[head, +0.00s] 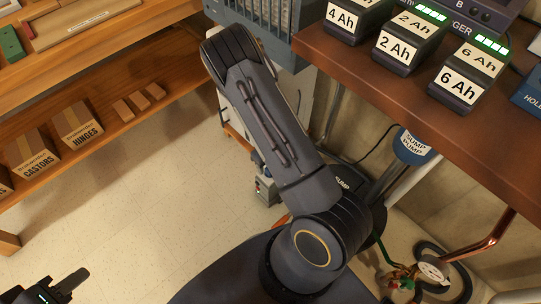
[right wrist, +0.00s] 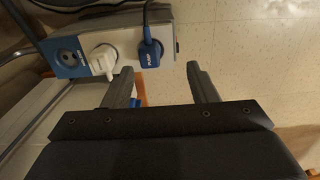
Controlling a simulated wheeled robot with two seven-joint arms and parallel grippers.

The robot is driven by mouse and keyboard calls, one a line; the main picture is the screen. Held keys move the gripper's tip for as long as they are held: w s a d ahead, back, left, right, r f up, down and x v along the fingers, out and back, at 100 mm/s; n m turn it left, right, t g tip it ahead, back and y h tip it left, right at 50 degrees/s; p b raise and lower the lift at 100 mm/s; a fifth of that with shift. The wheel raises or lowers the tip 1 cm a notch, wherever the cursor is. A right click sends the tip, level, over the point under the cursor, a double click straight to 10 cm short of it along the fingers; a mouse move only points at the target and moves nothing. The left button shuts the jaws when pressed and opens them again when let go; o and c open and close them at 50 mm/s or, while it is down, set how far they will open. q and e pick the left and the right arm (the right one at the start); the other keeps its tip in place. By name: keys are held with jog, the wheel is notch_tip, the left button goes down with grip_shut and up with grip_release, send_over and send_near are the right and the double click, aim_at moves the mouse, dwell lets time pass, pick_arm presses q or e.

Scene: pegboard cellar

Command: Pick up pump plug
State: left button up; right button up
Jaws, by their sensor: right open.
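The pump plug (right wrist: 150,53) is blue, marked with pale lettering, with a dark cable running up from it. It sits in a grey socket strip (right wrist: 172,42), beside a white plug (right wrist: 103,60). My right gripper (right wrist: 160,68) is open and empty. The plug shows ahead of its fingertips, between them and nearer the left finger in the picture; no contact shows. In the head view my right arm hides that gripper and the plug. My left gripper (head: 65,285) is at the bottom left, away from the plug; its jaw gap is unclear.
A wooden bench (head: 340,60) with several batteries stands at upper right. Shelves (head: 110,125) with boxes marked hinges (head: 78,124) and castors (head: 30,151) stand left. The tiled floor (head: 150,210) is clear.

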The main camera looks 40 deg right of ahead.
jog(key=shift+w+d+f+b, duration=0.2)
jog(key=shift+d+f+b, duration=0.05)
jog(key=shift+f, duration=0.2)
jog(key=shift+w+d+f+b, duration=0.15)
jog(key=shift+d+f+b, duration=0.1)
jog(key=shift+f, duration=0.15)
jog(key=f+b, duration=0.4)
jog(key=f, duration=0.1)
jog(key=shift+w+d+f+b, duration=0.1)
jog(key=shift+d+f+b, duration=0.1)
jog(key=shift+d+b, duration=0.15)
jog(key=shift+f, duration=0.5)
pick_arm(q)
notch_tip(320, 180, down, 6)
jog(key=shift+w+d, duration=0.35)
jog(key=shift+w, duration=0.1)
pick_arm(e)
jog(key=shift+r, duration=0.1)
jog(key=shift+c, duration=0.4)
grip_shut()
jog(key=shift+r, duration=0.1)
